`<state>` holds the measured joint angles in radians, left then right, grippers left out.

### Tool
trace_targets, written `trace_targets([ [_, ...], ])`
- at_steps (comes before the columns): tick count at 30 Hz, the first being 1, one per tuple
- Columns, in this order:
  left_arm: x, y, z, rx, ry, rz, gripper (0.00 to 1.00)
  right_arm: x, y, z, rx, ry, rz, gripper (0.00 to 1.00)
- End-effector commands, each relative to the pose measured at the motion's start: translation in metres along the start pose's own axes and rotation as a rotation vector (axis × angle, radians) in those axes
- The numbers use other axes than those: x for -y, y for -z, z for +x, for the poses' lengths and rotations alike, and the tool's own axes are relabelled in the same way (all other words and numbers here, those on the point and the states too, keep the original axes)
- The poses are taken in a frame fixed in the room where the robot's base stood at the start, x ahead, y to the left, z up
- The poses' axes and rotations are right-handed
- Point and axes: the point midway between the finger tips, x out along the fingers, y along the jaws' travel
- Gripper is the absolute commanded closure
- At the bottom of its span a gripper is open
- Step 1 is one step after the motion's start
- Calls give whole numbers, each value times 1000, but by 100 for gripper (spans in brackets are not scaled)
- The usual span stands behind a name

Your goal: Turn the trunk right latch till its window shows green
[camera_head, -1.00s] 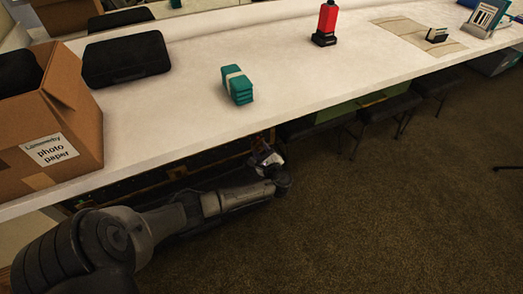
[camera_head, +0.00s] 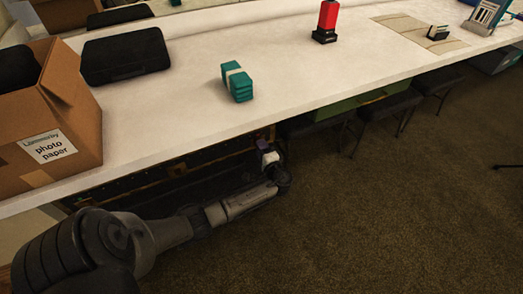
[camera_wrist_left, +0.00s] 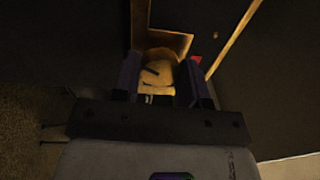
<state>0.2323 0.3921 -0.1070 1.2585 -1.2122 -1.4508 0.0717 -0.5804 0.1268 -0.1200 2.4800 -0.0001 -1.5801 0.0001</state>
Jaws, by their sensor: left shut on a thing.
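The dark trunk (camera_head: 165,179) with brass-coloured edging stands under the white table in the head view, partly hidden by the tabletop and my left arm. My left gripper (camera_head: 264,146) is at the trunk's right end, below the table's front edge. In the left wrist view a brass-coloured latch (camera_wrist_left: 158,74) sits between the two fingers, and the gripper is shut on it. A small red patch (camera_wrist_left: 196,59) shows beside the right finger; I cannot tell for certain that it is the latch's window. No green shows there. My right gripper is out of view.
The white table (camera_head: 200,120) overhangs the trunk. On it are an open cardboard box (camera_head: 45,115), a black case (camera_head: 125,56), a teal bundle (camera_head: 238,83) and a red-and-black device (camera_head: 326,22). Dark stools (camera_head: 390,103) stand to the right; the carpet in front is clear.

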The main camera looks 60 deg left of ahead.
Motion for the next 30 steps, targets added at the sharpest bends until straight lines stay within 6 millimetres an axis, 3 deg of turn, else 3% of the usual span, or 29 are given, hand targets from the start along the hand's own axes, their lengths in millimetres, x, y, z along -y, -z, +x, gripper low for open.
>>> trace_targets([
  [15, -3, 0, 0, 14, 8, -363, 84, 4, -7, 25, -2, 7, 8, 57],
  [30, -1, 1, 0, 17, 10, -461, 84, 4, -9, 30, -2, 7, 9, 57],
])
